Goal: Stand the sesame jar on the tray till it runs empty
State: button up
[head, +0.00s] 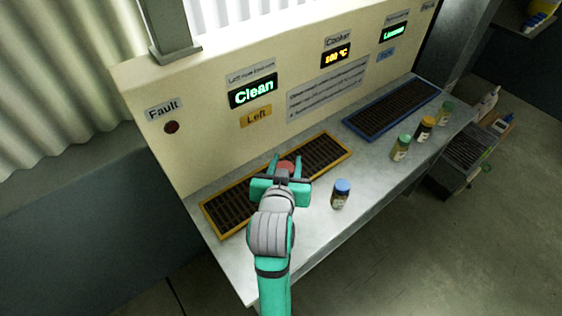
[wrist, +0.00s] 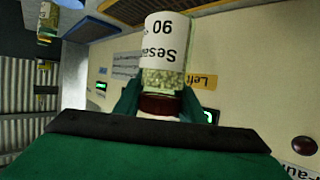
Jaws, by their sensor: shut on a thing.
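My gripper (head: 288,169) is shut on the sesame jar's red lid (head: 286,165), above the yellow-framed tray (head: 226,218) on the bench. In the wrist view the jar (wrist: 165,45) is between my fingers (wrist: 160,102), lid nearest the palm. Its white label reads "Sesa" and "90" upside down, and pale seeds show through the glass. The wall panel also looks upside down there, so the jar appears roughly upright. My gripper hides most of the jar in the head view, and I cannot tell whether its base touches the tray.
A blue-lidded jar (head: 341,194) stands close right of the yellow tray. Three more jars, including a green-lidded one (head: 401,148), stand near the blue-framed tray (head: 393,108). The panel's green display (head: 253,91) reads "Clean" above a yellow "Left" sign (head: 256,116); another display (head: 336,56) reads 100 °C.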

jog(key=shift+w+a+f, duration=0.2)
jog(key=shift+w+f, duration=3)
jog(key=shift+w, duration=0.3)
jog(key=shift+w+a+f, duration=0.15)
jog(key=shift+w+f, duration=3.05)
jog(key=shift+w, duration=0.25)
jog(key=o, duration=1.2)
jog(key=shift+f, duration=0.15)
